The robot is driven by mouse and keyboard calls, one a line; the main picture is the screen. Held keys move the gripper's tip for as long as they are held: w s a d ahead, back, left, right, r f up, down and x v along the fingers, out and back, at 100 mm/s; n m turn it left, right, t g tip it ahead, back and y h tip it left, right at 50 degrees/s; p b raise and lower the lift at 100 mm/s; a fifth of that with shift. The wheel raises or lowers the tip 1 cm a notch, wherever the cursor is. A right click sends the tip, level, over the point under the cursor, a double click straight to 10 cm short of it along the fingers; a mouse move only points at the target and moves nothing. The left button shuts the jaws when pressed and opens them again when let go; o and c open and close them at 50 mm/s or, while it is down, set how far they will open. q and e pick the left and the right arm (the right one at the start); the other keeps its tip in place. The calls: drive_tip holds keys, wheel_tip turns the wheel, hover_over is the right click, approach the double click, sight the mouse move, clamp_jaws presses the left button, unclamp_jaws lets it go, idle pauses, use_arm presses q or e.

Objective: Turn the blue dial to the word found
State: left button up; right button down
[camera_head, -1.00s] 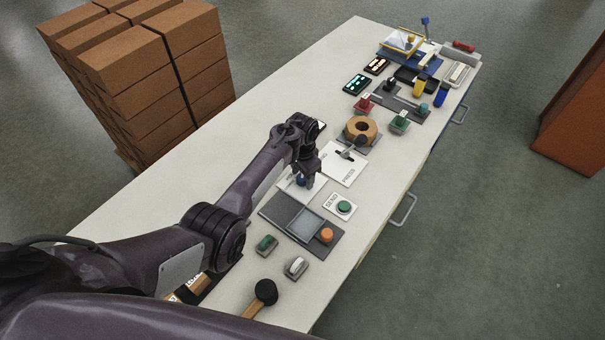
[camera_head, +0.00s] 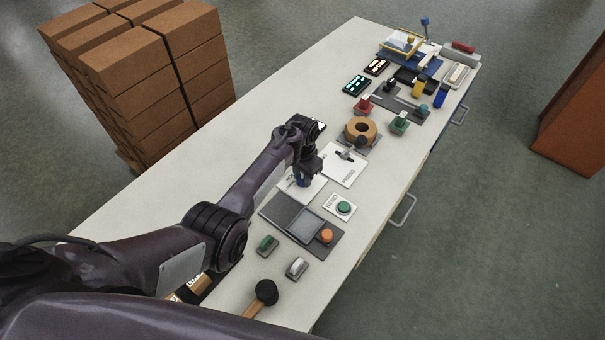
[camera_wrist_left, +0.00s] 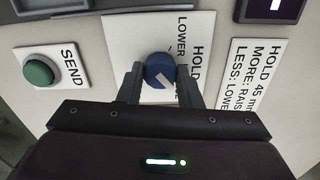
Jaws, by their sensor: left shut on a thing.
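The blue dial (camera_wrist_left: 159,68) is round with a white mark on its face, and sits on a white plate (camera_wrist_left: 118,32). The plate carries the words HOLD and LOWER; the rest of its lettering is hidden by my gripper. My left gripper (camera_wrist_left: 161,84) has one finger on each side of the dial and is shut on it. The white mark lies slantwise, and I cannot tell which word it points at. In the head view my left gripper (camera_head: 304,175) reaches down over the plate (camera_head: 313,188), mostly hiding the dial. My right gripper is not in view.
A green SEND button (camera_wrist_left: 39,72) is beside the plate. A printed card (camera_wrist_left: 250,75) reading HOLD 45 mm lies on the other side. A grey tray panel (camera_head: 283,212) with an orange knob (camera_head: 326,236) is nearer. A wooden ring (camera_head: 360,130) stands farther along the table.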

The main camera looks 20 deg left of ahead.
use_arm(q)
drive_tip(key=n+p, duration=0.1)
drive_tip(key=n, duration=0.4)
drive_tip(key=shift+w+r, duration=0.1)
drive_tip(key=shift+r, duration=0.05)
drive_tip(key=n, duration=0.5)
drive_tip(key=shift+n+p, duration=0.3)
drive_tip(key=shift+n, duration=0.1)
drive_tip(key=n, duration=0.5)
drive_tip(key=shift+n, duration=0.3)
drive_tip(key=n+b, duration=0.1)
drive_tip(key=n, duration=0.4)
drive_tip(key=shift+a+n+b, duration=0.1)
drive_tip(key=shift+n+b, duration=0.2)
drive_tip(key=shift+n, duration=0.1)
drive_tip(key=o, duration=1)
drive_tip(key=shift+c, duration=0.2)
